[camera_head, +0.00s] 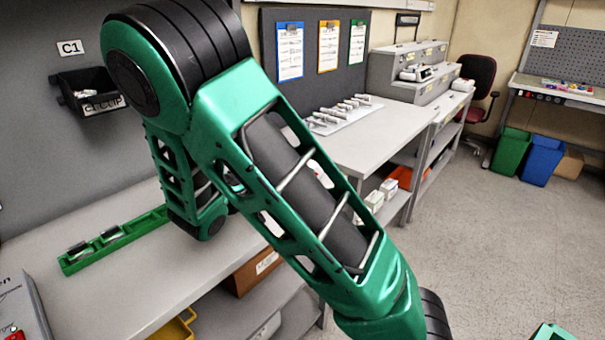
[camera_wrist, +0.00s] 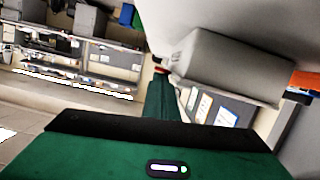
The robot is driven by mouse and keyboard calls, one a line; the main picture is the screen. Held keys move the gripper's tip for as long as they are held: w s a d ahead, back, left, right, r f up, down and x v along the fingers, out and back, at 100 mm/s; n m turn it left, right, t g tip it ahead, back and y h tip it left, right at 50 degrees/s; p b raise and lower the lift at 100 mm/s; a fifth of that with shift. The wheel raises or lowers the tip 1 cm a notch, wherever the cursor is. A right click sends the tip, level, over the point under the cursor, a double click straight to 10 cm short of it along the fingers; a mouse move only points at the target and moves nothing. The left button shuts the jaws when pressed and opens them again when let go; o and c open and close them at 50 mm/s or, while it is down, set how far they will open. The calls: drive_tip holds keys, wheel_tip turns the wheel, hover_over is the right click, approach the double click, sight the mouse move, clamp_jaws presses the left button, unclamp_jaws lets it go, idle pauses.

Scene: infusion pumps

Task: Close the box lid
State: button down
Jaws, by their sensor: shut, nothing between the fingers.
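No box with a clearly open lid shows. A brown cardboard box (camera_head: 255,270) sits on the shelf under the near table, partly hidden by my arm; I cannot tell how its lid stands. A grey case or device (camera_head: 22,305) with dark lettering and a red part is cut off at the lower left edge; I cannot tell whether it is the box. My green and black arm crosses the head view down to the bottom right. My gripper's fingertips show in neither view. A green housing with a black edge and a small light fills the bottom of the wrist view.
The near table (camera_head: 120,290) holds a green rack (camera_head: 113,240) with dark items. A black bin (camera_head: 90,92) hangs on the grey panel. A farther table (camera_head: 375,140) holds several small items. Green (camera_head: 511,150) and blue (camera_head: 542,160) bins stand at the back right. The floor at right is mostly clear.

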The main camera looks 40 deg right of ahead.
idle(0.3)
drive_tip(key=s+a+r, duration=0.2)
drive_tip(key=a+r, duration=0.4)
drive_tip(key=a, duration=0.3)
drive_tip(key=shift+s+a+r, duration=0.15)
drive_tip(key=shift+s+a, duration=0.05)
drive_tip(key=s+d+f+n+g+y, duration=0.2)
drive_tip(key=s+d+f+g+y, duration=0.4)
drive_tip(key=s+d, duration=0.55)
drive_tip(key=s+a+n+t+y, duration=0.1)
drive_tip(key=s+a+n+y, duration=0.1)
drive_tip(key=s, duration=0.5)
drive_tip(key=s+a+n+t+y, duration=0.1)
drive_tip(key=s+a+n+y, duration=0.2)
drive_tip(key=s+y, duration=0.4)
drive_tip(key=shift+s+f+n+t, duration=0.15)
drive_tip(key=shift+s+n+t, duration=0.15)
drive_tip(key=shift+s+n, duration=0.2)
